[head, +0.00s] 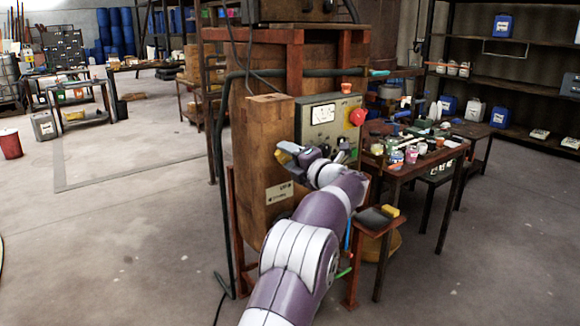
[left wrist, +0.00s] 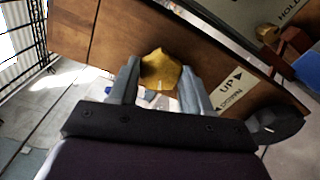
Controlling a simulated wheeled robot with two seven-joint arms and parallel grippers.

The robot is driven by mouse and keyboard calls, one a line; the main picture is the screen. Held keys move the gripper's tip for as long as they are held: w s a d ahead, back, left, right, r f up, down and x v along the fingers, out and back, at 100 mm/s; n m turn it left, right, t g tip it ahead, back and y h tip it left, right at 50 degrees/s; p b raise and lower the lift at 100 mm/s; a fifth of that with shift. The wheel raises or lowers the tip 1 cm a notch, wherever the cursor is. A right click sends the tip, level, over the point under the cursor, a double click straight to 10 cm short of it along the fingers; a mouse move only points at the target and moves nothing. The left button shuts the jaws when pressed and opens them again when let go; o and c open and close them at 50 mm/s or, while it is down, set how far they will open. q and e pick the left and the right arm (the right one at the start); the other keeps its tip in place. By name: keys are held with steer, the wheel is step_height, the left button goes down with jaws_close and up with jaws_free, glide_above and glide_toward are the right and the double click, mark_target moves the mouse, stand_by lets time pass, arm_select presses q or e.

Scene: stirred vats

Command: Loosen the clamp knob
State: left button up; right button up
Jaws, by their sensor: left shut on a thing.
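The clamp knob (left wrist: 160,69) is a yellow, lobed knob on the face of a brown wooden box (head: 262,150). In the left wrist view it sits between the two grey fingers of my left gripper (left wrist: 163,84). My left gripper (head: 285,153) is shut on the knob in the head view, where the fingers and hand hide most of it. A pale label (left wrist: 230,92) with "UP" and "DOWN" arrows is right of the knob in the left wrist view. My right gripper is in neither view.
A grey control panel (head: 323,122) with a gauge and a red button (head: 357,117) is right of the box. A dark round part (left wrist: 276,125) is near the right finger. A cluttered table (head: 425,160) stands at right. The floor at left is open.

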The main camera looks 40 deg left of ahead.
arm_select(q)
steer(key=shift+f+n+b, duration=0.3)
steer(key=shift+n, duration=0.1)
steer(key=o, duration=1.1)
steer(key=shift+c, duration=0.2)
steer(key=shift+s+r, duration=0.1)
steer(key=shift+r, duration=0.05)
steer(key=b+v, duration=0.1)
steer(key=v, duration=1.1)
steer(key=shift+d, duration=0.35)
